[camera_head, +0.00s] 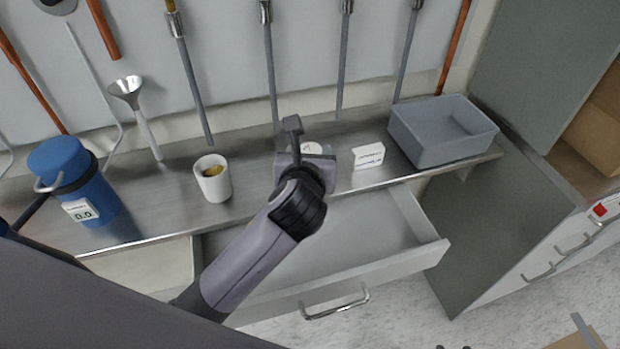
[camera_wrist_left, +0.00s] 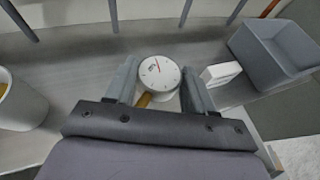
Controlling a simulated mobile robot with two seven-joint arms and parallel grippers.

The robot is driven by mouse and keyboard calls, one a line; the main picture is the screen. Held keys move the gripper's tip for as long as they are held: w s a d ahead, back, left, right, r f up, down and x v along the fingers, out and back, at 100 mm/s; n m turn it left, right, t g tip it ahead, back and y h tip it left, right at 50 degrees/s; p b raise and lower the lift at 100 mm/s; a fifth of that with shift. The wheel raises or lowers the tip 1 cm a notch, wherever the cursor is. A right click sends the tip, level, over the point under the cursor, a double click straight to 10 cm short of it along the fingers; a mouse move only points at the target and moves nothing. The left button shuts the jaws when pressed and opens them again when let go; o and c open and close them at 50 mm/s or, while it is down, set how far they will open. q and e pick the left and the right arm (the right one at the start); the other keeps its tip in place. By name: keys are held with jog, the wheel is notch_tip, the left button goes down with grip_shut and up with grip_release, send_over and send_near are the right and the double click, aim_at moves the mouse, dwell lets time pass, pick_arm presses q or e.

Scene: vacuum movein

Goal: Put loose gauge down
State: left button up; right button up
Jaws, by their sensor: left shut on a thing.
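In the head view my left gripper (camera_head: 305,150) is over the metal counter (camera_head: 250,158), between the white cup and the small white box. I cannot tell whether the gauge touches the counter. My right gripper is not in view.
A white cup (camera_head: 213,182) with something yellow inside and a blue canister (camera_head: 75,185) stand to the left. A white box (camera_head: 368,156) and a grey bin (camera_head: 440,135) stand to the right. An open, empty-looking drawer (camera_head: 360,245) juts out below the counter. Pipes line the wall.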

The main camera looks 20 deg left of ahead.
pick_arm(q)
notch_tip(320, 180, down, 5)
jog(key=shift+f+b, duration=0.2)
jog(key=shift+b, duration=0.3)
jog(key=shift+f, duration=0.4)
jog(key=shift+f, duration=0.15)
jog(key=o, duration=1.1)
